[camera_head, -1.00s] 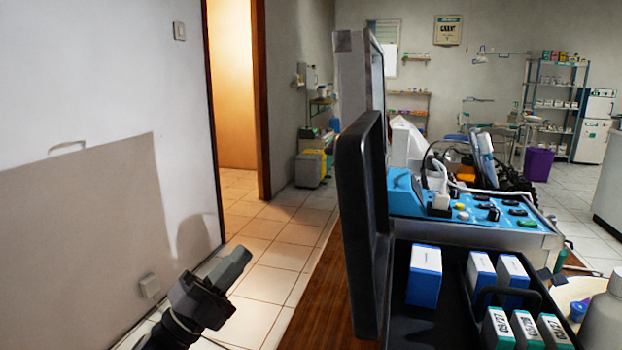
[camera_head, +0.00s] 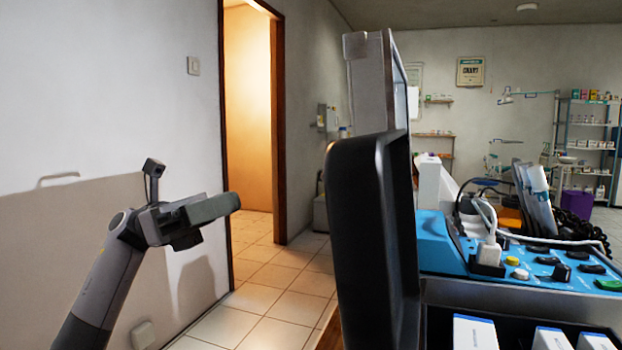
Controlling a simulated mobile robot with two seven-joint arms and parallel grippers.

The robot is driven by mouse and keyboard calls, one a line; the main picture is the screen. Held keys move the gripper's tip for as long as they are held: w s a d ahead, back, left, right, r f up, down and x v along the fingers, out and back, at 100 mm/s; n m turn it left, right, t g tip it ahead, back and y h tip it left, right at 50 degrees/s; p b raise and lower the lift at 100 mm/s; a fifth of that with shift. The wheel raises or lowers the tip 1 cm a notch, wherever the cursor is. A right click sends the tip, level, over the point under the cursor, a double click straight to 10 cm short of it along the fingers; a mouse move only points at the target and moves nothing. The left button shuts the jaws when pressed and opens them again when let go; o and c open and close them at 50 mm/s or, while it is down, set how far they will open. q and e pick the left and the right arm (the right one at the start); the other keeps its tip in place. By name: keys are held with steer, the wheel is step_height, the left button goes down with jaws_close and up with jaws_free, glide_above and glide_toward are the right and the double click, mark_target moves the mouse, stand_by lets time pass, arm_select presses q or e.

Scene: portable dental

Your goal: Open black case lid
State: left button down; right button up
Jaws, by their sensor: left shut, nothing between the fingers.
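The black case lid (camera_head: 362,240) stands upright and open in the middle of the head view, seen nearly edge-on. The case's open inside (camera_head: 438,325) shows at the bottom right, with several white and blue boxes (camera_head: 474,332) in it. My left gripper (camera_head: 232,204) is shut and empty, to the left of the lid and apart from it, in front of the wall. My right gripper is not in view.
A blue dental unit (camera_head: 440,246) with knobs and cables stands behind the case on the right. A grey upright panel (camera_head: 372,85) rises behind the lid. Tiled floor (camera_head: 265,290) and a doorway lie to the left.

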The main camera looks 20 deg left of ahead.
arm_select(q)
steer(key=x, duration=1.4)
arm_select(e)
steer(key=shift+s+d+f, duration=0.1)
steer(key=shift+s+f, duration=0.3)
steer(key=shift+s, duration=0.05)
arm_select(q)
steer(key=shift+s+r, duration=0.15)
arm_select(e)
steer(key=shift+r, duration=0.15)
